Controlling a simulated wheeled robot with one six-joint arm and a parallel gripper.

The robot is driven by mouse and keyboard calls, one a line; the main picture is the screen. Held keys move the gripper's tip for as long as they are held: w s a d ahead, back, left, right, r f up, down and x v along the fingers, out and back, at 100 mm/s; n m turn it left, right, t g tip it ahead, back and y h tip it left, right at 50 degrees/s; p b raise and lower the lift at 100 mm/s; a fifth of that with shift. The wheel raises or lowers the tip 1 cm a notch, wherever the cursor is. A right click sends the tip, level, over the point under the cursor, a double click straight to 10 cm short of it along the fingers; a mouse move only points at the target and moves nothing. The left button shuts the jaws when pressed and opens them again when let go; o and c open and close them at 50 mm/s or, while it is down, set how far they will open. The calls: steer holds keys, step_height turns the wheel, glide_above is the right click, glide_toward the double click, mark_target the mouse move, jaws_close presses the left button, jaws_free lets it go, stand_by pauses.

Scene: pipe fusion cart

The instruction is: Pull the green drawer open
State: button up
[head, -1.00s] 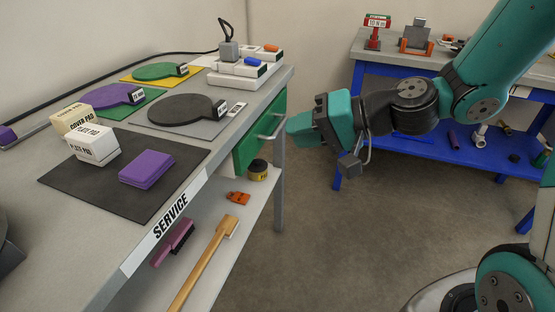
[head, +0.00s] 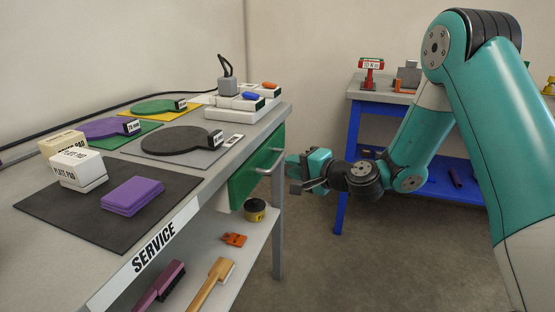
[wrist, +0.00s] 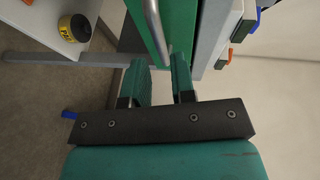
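The green drawer (head: 250,182) is set under the service bench top at its far end, its front looking flush with the bench. A silver bar handle (head: 270,164) stands out from it. My gripper (head: 289,166) is just right of the handle in the head view. In the wrist view, my gripper (wrist: 159,68) is open, its two green fingers apart and empty. The silver handle (wrist: 155,28) runs down the drawer front (wrist: 178,25), its lower end showing between the fingertips. I cannot tell whether the fingers reach around it.
The bench (head: 140,265) carries pads, paddles and a white block. On its lower shelf (head: 240,262) are a yellow-black jar (head: 255,210), an orange piece (head: 234,239) and brushes. A blue workbench (head: 345,185) stands behind my arm. The floor between is clear.

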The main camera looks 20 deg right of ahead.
mark_target(277, 160)
steer(key=x, duration=0.6)
steer(key=shift+p, duration=0.3)
jaws_close()
